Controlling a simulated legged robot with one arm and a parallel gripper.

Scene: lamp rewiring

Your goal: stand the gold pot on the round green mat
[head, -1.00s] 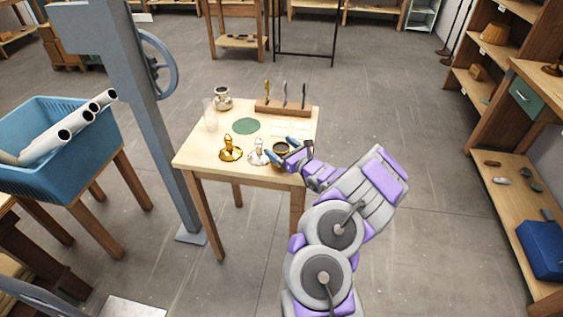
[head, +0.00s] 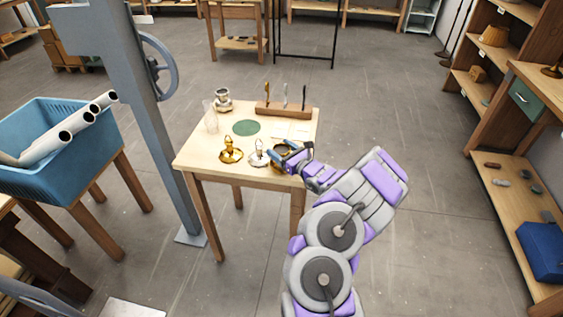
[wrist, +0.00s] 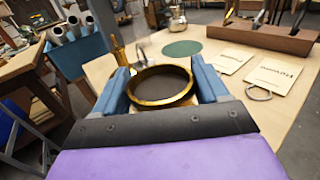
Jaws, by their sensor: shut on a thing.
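The gold pot (wrist: 162,86) is a round vessel with a gold rim and dark inside. In the wrist view it sits between the two blue fingers of my gripper (wrist: 163,92), which are shut on it from both sides. In the head view the pot (head: 281,150) is at the table's near right part, partly hidden by my gripper (head: 283,154). I cannot tell whether it touches the table. The round green mat (head: 246,128) lies flat and bare near the table's middle, beyond the pot and to its left; it also shows in the wrist view (wrist: 182,48).
A gold stand (head: 231,152) and a silver stand (head: 258,155) are left of the pot. A clear glass (head: 210,118) and a silver pot (head: 223,101) stand at the back left. A wooden tool rack (head: 283,110) is at the back. Cards (wrist: 272,75) lie right of the mat.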

